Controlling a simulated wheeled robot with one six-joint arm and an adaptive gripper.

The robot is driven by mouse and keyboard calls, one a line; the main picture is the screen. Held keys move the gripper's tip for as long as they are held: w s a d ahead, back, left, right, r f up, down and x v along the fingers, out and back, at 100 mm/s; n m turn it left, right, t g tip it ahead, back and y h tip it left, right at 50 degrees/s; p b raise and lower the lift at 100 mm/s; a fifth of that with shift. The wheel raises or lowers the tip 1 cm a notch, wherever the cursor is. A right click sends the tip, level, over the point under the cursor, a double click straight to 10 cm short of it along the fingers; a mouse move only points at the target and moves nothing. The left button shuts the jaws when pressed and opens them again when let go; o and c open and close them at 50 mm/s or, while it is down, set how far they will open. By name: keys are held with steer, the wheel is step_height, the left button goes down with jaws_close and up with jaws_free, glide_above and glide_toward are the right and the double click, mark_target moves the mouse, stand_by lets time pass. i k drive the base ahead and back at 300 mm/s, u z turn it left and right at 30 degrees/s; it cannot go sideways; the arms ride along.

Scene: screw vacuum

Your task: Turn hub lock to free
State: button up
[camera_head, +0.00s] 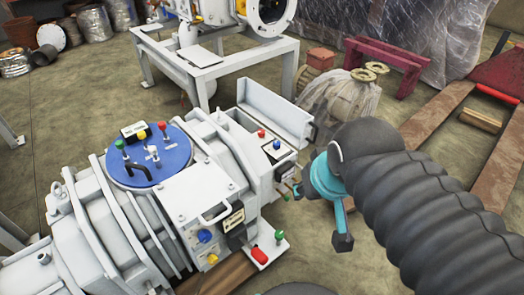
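The white ribbed screw vacuum machine (115,215) lies across the left and middle of the camera_head view. On top is a round blue plate (150,158) with green, yellow and red knobs, a white fitting and a black curved handle. I cannot tell which part is the hub lock. A small panel with a red and a blue knob (276,145) is at the machine's right end, left of my arm. My gripper (338,208), teal with dark parts, is at the end of my black sleeved arm, just right of that panel. Its fingertips are not clear, and I see no clear contact.
A white control box (205,210) has a handle, a blue knob (205,236) and a nearby red part (260,256). A raised white open trough (275,110) stands behind the panel. A white table (215,62), wrapped equipment (340,98) and a maroon stand (385,55) are behind.

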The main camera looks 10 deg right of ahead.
mark_target(261, 133)
steer(key=k, duration=1.3)
steer(key=z, duration=0.7)
steer(key=i, duration=1.15)
steer(key=u, duration=0.55)
steer(key=i, duration=0.6)
steer(key=u, duration=0.55)
